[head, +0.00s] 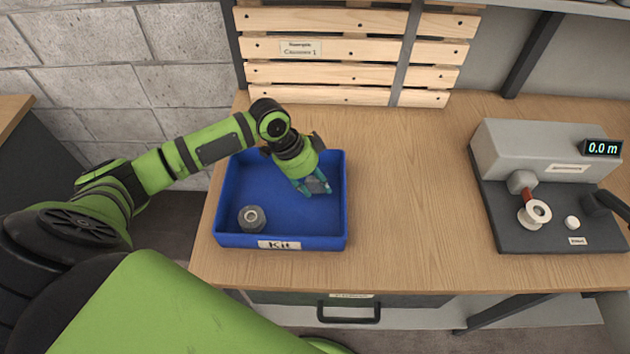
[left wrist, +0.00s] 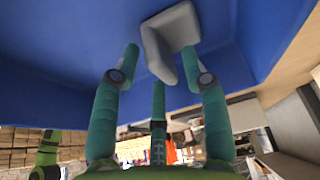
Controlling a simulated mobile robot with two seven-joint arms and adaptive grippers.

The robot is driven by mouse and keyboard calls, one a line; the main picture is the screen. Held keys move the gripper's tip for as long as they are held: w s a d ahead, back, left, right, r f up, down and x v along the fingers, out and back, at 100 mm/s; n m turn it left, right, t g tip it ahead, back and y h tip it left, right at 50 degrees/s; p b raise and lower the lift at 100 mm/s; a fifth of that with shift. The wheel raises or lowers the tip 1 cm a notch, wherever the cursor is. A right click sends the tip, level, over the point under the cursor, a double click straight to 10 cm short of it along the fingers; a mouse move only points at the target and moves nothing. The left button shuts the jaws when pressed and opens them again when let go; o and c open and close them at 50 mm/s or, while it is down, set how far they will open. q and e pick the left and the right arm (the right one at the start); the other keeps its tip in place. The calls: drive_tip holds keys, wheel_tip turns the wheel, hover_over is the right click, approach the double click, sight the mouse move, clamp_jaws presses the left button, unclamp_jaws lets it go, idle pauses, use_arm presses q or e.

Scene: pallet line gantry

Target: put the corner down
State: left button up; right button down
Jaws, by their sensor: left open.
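The corner (left wrist: 176,42) is a grey angled piece in the left wrist view, against the blue inside of the kit bin and just beyond my fingertips. In the head view a grey bit of the corner (head: 318,186) shows at the fingertips, mostly hidden by them. My left gripper (head: 310,188) points down into the right part of the blue kit bin (head: 289,242). Its teal fingers (left wrist: 160,62) are spread open, on either side of the corner's near end. Whether a finger touches it I cannot tell. My right gripper is not in view.
A grey nut-like piece (head: 252,218) lies at the bin's front left. A slatted wooden panel (head: 330,48) stands behind the bin. A grey measuring device (head: 540,150) reading 0.0 m stands on the right. The wooden bench (head: 415,190) between bin and device is clear.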

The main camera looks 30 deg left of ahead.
use_arm(q)
drive_tip(key=b+v, duration=0.1)
drive_tip(key=v, duration=1.1)
drive_tip(key=shift+d, duration=0.15)
